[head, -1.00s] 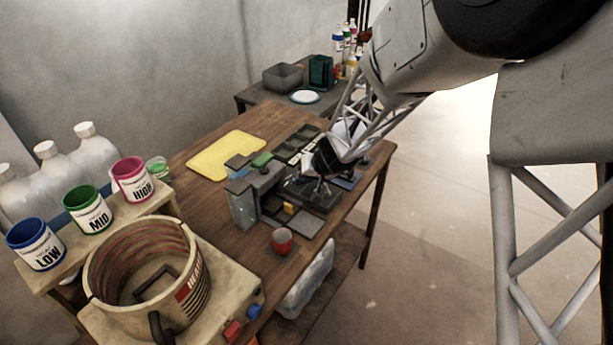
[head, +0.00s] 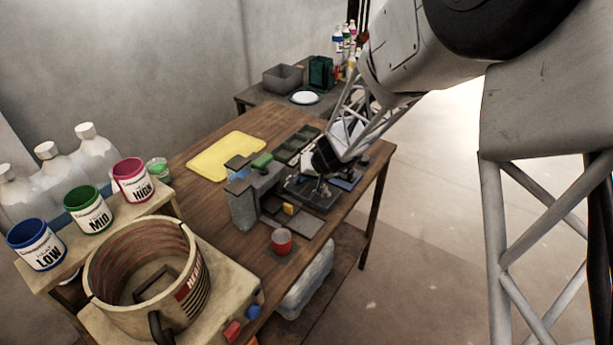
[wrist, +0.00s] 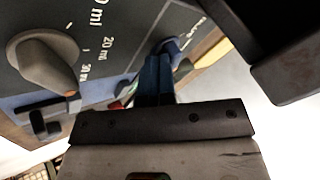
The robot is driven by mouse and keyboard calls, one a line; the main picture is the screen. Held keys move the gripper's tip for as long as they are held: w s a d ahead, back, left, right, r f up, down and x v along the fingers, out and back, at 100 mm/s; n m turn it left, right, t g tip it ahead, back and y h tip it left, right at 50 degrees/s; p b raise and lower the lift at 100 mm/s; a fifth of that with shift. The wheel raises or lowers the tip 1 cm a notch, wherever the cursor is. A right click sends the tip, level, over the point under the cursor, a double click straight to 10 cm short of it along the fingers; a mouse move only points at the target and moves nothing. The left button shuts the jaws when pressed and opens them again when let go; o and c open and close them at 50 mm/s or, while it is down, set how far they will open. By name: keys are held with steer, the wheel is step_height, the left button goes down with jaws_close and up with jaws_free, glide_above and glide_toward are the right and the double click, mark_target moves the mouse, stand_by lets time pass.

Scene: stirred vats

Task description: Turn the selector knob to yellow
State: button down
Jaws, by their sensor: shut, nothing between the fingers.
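My gripper (head: 322,188) is low over the dark panel (head: 308,194) of the device on the wooden table. In the wrist view its blue fingers (wrist: 156,75) are together and empty, with their tips close to a small dark round part (wrist: 170,45) on the panel. Whether they touch it I cannot tell. A large grey knob (wrist: 45,60) with "ml" marks stands to the left, apart from the fingers. I cannot tell which part is the selector knob. No yellow selector mark is clearly readable, and the gripper hides part of the panel.
A grey box-shaped unit (head: 243,207) and a red cup (head: 281,241) stand left of my gripper. A yellow mat (head: 222,157) lies behind. A large round vat (head: 112,285) and LOW, MID and HIGH pots fill the left. The floor at right is clear.

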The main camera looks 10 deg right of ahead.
steer(key=shift+w+a+r, duration=0.15)
steer(key=shift+w+a, duration=0.25)
steer(key=shift+s+d, duration=0.15)
steer(key=shift+d, duration=0.65)
steer(key=d, duration=0.1)
steer(key=s+d, duration=0.1)
steer(key=d, duration=0.1)
steer(key=v, duration=1)
steer(key=shift+s, duration=0.1)
